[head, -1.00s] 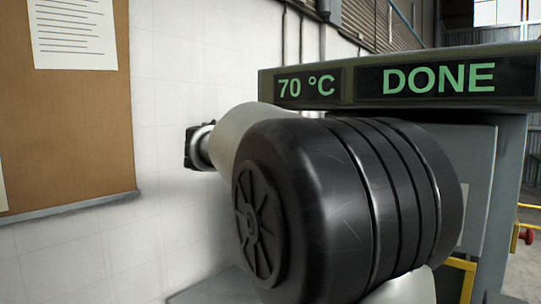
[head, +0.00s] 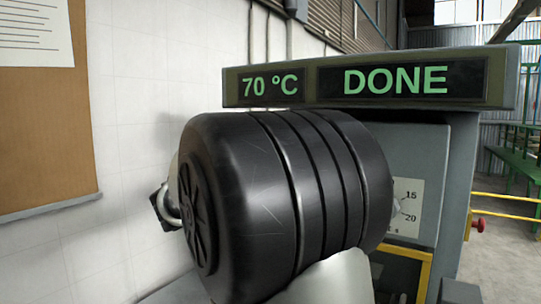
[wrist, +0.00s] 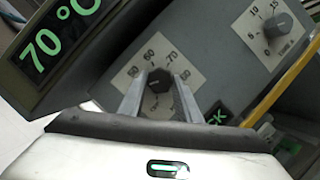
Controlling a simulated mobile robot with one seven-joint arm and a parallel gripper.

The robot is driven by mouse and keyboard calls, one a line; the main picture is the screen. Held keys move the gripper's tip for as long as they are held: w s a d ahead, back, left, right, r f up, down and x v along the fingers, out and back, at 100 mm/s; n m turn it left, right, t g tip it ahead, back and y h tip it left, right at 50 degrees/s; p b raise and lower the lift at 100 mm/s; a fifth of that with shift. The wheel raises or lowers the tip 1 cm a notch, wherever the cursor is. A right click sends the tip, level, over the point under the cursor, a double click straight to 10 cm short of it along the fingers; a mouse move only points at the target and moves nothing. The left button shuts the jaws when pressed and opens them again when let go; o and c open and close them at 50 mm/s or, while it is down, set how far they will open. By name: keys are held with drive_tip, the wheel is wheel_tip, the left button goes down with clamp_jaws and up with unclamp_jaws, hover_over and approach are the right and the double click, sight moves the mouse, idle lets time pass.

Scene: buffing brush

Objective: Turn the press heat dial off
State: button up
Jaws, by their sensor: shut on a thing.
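The heat dial (wrist: 159,82) is a dark round knob on a light scale plate marked with numbers from about 50 to 80, seen in the wrist view. My gripper (wrist: 160,92) has one finger on each side of the knob and is shut on it. The lower part of the scale is partly hidden by the fingers and knob. Where the dial points is too small to tell. The display (head: 270,87) reads 70 °C. In the head view my arm hides the gripper and the heat dial.
A second dial (wrist: 275,27), grey with its own scale, sits on the same grey panel. A DONE display (head: 396,80) is at the top of the press. A yellow rail (wrist: 285,88) runs beside the panel. A corkboard (head: 40,130) hangs on the left wall.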

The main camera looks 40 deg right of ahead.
drive_tip(key=shift+s+d+f+n+t+p, duration=0.15)
drive_tip(key=shift+n+t+p, duration=1.25)
drive_tip(key=shift+n, duration=1.55)
drive_tip(key=shift+s+r+n+t+p, duration=0.1)
drive_tip(key=shift+n+t+p, duration=1.3)
drive_tip(key=shift+n, duration=1.5)
drive_tip(key=shift+s+d+f+n+t+p, duration=0.15)
drive_tip(key=shift+n+t+p, duration=1.2)
drive_tip(key=shift+n, duration=1.6)
drive_tip(key=shift+a+t+y, duration=0.15)
drive_tip(key=shift+t+y, duration=0.1)
drive_tip(key=shift+y, duration=0.05)
drive_tip(key=o, duration=1.1)
drive_tip(key=shift+c, duration=0.2)
